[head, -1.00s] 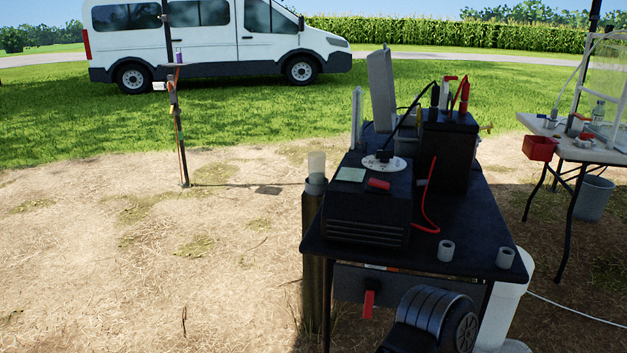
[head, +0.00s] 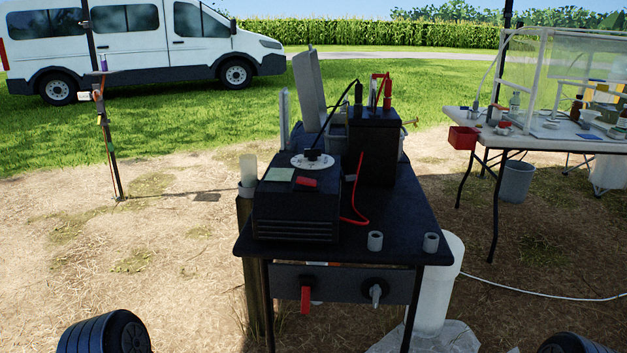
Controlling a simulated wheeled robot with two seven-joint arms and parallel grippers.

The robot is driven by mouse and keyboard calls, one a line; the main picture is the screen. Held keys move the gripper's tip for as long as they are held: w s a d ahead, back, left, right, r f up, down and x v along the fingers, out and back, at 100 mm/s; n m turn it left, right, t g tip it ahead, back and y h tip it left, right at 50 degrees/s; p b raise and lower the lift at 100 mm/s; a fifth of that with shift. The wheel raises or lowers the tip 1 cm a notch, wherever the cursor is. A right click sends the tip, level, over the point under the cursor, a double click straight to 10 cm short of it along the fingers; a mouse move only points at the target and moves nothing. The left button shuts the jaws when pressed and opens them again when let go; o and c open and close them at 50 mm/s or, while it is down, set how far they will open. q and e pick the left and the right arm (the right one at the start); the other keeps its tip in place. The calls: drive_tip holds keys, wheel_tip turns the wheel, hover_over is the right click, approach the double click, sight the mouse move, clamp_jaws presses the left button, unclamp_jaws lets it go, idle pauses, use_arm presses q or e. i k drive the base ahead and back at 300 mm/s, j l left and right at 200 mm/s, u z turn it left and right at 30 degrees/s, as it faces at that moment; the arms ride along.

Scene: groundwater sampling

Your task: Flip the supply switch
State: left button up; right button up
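A black control box (head: 296,215) sits on the left of a black table (head: 400,222). I cannot read any marking that names the supply switch. A black battery (head: 372,150) stands behind and right of the box, with red and black clamps on top. Neither gripper shows; only dark rounded parts of my arms show at the bottom left and bottom right edges.
A panel below the table front carries a red-handled valve (head: 305,294) and a grey-handled one (head: 376,290). A pipe (head: 250,240) stands left. A white table (head: 540,133) with glassware is at right.

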sight(351, 178)
drive_tip(key=k+l+u, duration=0.1)
drive_tip(key=l, duration=0.25)
drive_tip(key=k+l+u, duration=0.1)
drive_tip(key=l, duration=0.3)
drive_tip(key=k+l+u, duration=0.1)
drive_tip(key=l, duration=0.25)
drive_tip(key=k+l+u, duration=0.2)
drive_tip(key=k+l, duration=0.2)
drive_tip(key=l, duration=0.25)
drive_tip(key=i+l+u, duration=0.25)
drive_tip(key=l, duration=0.5)
drive_tip(key=l+u, duration=0.3)
drive_tip(key=l, duration=0.45)
drive_tip(key=i+l+u, duration=0.2)
drive_tip(key=i+l, duration=0.35)
drive_tip(key=i+l+u, duration=0.25)
drive_tip(key=i+l, duration=0.25)
drive_tip(key=l, duration=0.2)
drive_tip(key=k+j+z, duration=0.1)
drive_tip(key=j+z, duration=0.3)
drive_tip(key=k+j+z, duration=0.1)
drive_tip(key=z, duration=0.3)
drive_tip(key=k+j, duration=0.05)
drive_tip(key=j, duration=0.05)
